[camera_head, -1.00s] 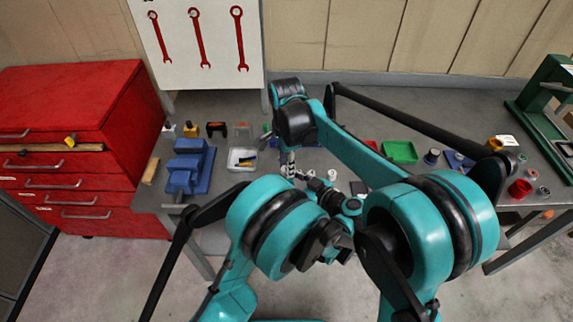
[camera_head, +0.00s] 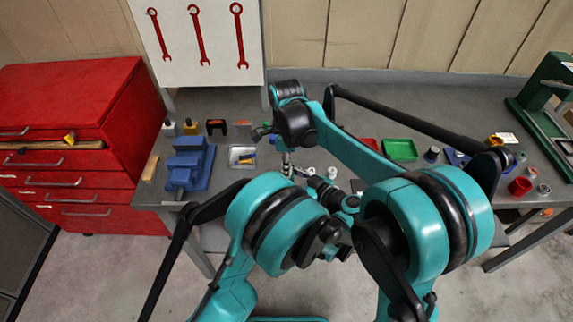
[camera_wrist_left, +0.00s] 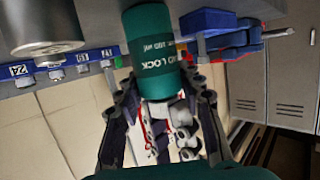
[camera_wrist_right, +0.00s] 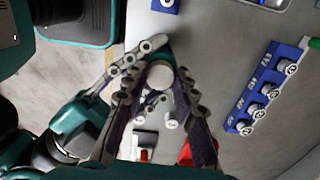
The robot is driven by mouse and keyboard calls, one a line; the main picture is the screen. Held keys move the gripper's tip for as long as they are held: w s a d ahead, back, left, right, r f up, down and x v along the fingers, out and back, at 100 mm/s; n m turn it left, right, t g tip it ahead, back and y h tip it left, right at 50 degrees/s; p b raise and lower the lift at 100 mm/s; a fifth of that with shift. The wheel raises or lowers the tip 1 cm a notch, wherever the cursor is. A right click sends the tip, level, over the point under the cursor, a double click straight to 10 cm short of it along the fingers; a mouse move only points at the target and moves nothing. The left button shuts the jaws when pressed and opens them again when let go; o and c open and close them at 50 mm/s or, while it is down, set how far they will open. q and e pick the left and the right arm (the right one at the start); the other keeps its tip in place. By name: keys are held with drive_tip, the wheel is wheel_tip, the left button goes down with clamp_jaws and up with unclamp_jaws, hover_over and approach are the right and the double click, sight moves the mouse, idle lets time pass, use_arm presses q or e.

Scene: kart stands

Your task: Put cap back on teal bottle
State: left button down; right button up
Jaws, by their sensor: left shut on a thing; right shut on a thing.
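The teal bottle (camera_wrist_left: 155,60) fills the upper middle of the left wrist view, with white lettering on its side. My left gripper (camera_wrist_left: 160,98) is shut on it. A white part (camera_wrist_left: 163,108) shows at the bottle's end between the fingers; I cannot tell whether it is neck or cap. In the right wrist view my right gripper (camera_wrist_right: 158,88) is shut on a round white piece, apparently the cap (camera_wrist_right: 160,75). A little teal shows behind it. Whether cap and bottle touch is hidden. In the head view both grippers are close together and small, partly covered by my arms.
A blue socket rail (camera_wrist_right: 262,92) lies on the grey bench. A blue vise (camera_head: 188,165), a light tray (camera_head: 242,156) and a green tray (camera_head: 400,149) stand on the bench. Small white pieces (camera_head: 332,172) lie near my grippers. A red drawer cabinet (camera_head: 75,130) stands left.

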drive_tip(key=m, duration=1.1)
drive_tip(key=o, duration=0.7)
drive_tip(key=shift+r, duration=2.25)
drive_tip(key=shift+c, duration=0.5)
